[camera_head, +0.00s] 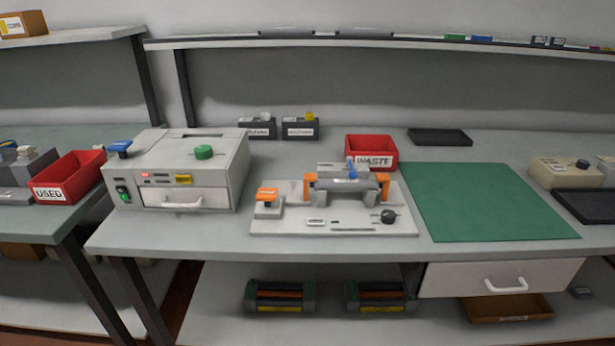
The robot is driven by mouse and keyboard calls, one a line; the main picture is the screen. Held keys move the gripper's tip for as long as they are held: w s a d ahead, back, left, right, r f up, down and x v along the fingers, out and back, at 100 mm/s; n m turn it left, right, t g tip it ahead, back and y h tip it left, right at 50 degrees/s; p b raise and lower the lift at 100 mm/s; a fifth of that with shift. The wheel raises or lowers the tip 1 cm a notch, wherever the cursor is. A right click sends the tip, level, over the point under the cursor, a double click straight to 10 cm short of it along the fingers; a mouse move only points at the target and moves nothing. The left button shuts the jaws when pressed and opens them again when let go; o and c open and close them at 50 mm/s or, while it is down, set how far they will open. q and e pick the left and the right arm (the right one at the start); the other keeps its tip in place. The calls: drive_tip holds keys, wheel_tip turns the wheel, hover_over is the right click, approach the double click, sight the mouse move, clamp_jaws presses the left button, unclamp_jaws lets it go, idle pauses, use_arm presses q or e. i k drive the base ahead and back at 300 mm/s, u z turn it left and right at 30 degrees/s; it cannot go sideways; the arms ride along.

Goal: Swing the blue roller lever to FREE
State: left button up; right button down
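A small upright blue lever (352,172) stands at the back of the grey fixture plate (290,226), near the middle of a dark bar with orange end blocks (310,181). Its label and exact setting are too small to read. I cannot tell from the picture which of the two is the roller lever. Neither of my grippers is in view.
An orange knob (267,194) and a black knob (388,216) are on the plate. A red WASTE bin (371,146) stands behind it. A clear green mat (485,203) lies to the right. A red USED bin (68,178) is on the left table.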

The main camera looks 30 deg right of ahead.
sight(352, 175)
drive_tip(key=u, duration=1)
drive_tip(key=i, duration=1.15)
drive_tip(key=z, duration=2.6)
